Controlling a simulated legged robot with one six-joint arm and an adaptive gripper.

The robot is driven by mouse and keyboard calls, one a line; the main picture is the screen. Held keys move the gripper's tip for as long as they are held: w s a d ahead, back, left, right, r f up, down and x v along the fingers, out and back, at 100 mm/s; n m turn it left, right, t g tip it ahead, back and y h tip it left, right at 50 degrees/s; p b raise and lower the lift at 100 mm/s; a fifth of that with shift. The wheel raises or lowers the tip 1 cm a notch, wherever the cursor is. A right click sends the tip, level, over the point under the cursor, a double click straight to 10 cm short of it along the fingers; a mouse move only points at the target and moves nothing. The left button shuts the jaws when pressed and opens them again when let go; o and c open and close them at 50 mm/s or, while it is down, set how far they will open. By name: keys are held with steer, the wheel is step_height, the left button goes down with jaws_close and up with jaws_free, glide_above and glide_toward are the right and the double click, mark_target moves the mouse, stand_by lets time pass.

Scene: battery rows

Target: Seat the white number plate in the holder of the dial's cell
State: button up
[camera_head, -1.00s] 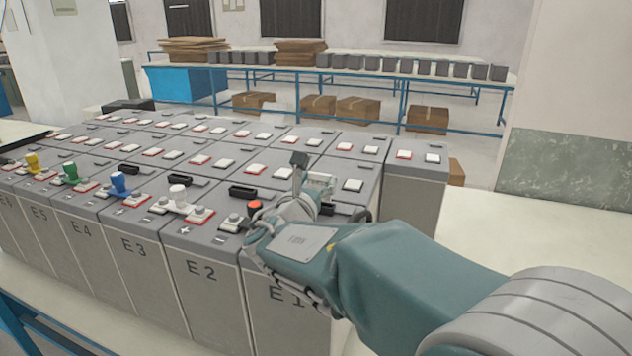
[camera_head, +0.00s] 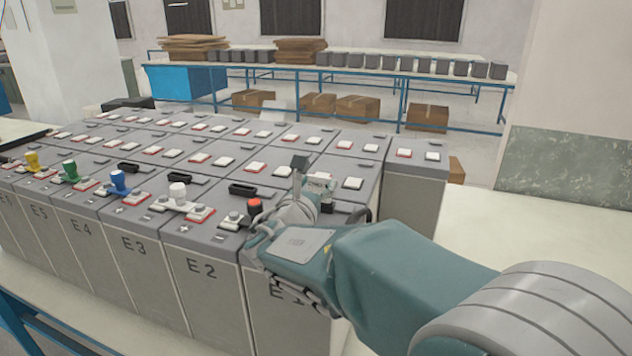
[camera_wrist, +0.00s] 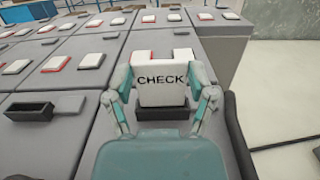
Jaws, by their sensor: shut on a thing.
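A white plate (camera_wrist: 162,70) lettered "CHECK" is upright between the two fingers of my gripper (camera_wrist: 162,92) in the wrist view. The gripper is shut on its sides. Its lower edge meets a dark holder (camera_wrist: 163,110) on a grey cell top. I cannot tell how deep it sits. In the head view my gripper (camera_head: 312,198) is over the cell nearest the right end of the front row, and the plate (camera_head: 319,186) is partly hidden by the fingers. No number is seen on the plate, and I cannot make out a dial.
Empty black holders stand on neighbouring cells, one (camera_wrist: 30,110) to the left in the wrist view. Red (camera_head: 254,207), white (camera_head: 178,192), blue (camera_head: 117,182), green and yellow knobs line the front row. White and red-edged pads are behind. A pale table surface (camera_head: 530,240) at right is clear.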

steer(key=shift+f, duration=1)
steer(key=o, duration=1)
steer(key=shift+c, duration=0.2)
step_height(320, 180, up, 10)
